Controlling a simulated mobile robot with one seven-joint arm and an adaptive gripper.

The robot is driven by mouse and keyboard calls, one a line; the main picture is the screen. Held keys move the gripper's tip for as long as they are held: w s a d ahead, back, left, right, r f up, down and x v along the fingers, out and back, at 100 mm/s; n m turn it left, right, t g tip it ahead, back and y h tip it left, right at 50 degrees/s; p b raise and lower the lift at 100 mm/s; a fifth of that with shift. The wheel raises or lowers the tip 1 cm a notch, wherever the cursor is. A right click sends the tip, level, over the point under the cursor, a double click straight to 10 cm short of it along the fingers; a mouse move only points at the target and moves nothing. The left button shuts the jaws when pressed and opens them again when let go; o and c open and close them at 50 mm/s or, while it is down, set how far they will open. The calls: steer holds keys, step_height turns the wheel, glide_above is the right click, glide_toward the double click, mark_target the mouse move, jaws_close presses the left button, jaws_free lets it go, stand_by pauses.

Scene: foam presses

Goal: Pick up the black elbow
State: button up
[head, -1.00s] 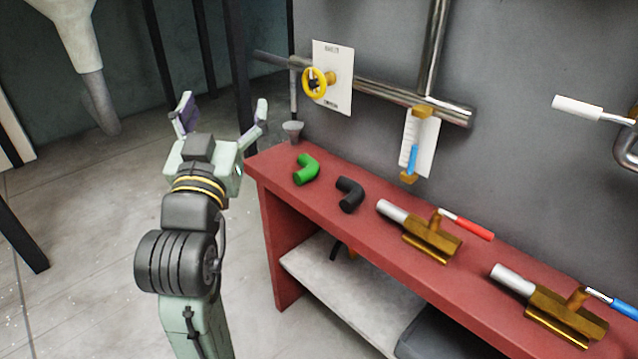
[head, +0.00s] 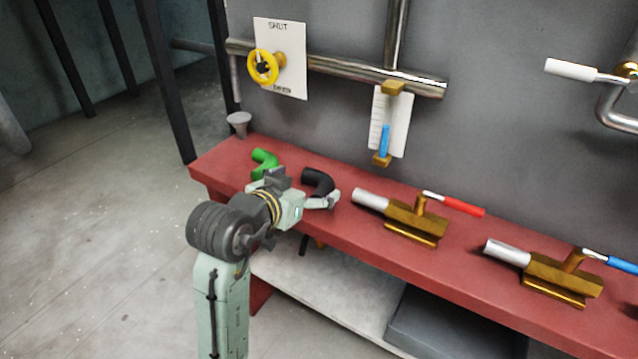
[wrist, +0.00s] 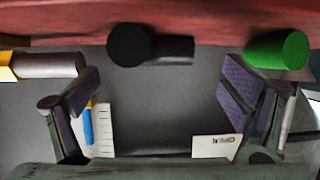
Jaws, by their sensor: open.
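The black elbow (head: 318,179) lies on the red bench, between the green elbow (head: 264,161) and a brass valve. My gripper (head: 306,188) is at the front of the bench, close in front of the black elbow and partly covering it in the head view. In the wrist view, which is upside down, my gripper's (wrist: 165,90) two fingers are spread wide with nothing between them. The black elbow (wrist: 128,45) shows its round end ahead, above the gap and nearer the left finger. The green elbow (wrist: 280,49) is at the upper right. I cannot tell any contact.
A brass valve with a red handle (head: 463,206) stands right of the black elbow, another with a blue handle (head: 622,264) farther right. A grey funnel (head: 239,122) is at the bench's left end. The wall behind carries a pipe (head: 350,70) and yellow handwheel (head: 263,67).

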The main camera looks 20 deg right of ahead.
mark_target(318, 179)
steer(key=p+x, duration=0.1)
steer(key=x, duration=0.4)
steer(key=shift+d+r, duration=0.1)
steer(key=shift+d, duration=0.05)
steer(key=shift+c, duration=0.2)
steer(key=shift+s, duration=0.1)
steer(key=c, duration=1.4)
steer(key=shift+r, duration=0.15)
steer(key=shift+r, duration=0.5)
step_height(318, 179, up, 2)
steer(key=s+b, duration=0.2)
steer(key=s, duration=0.3)
steer(key=shift+s+r, duration=0.1)
steer(key=shift+s, duration=0.15)
steer(key=b, duration=0.3)
steer(key=shift+s+a, duration=0.15)
steer(key=shift+a, duration=0.05)
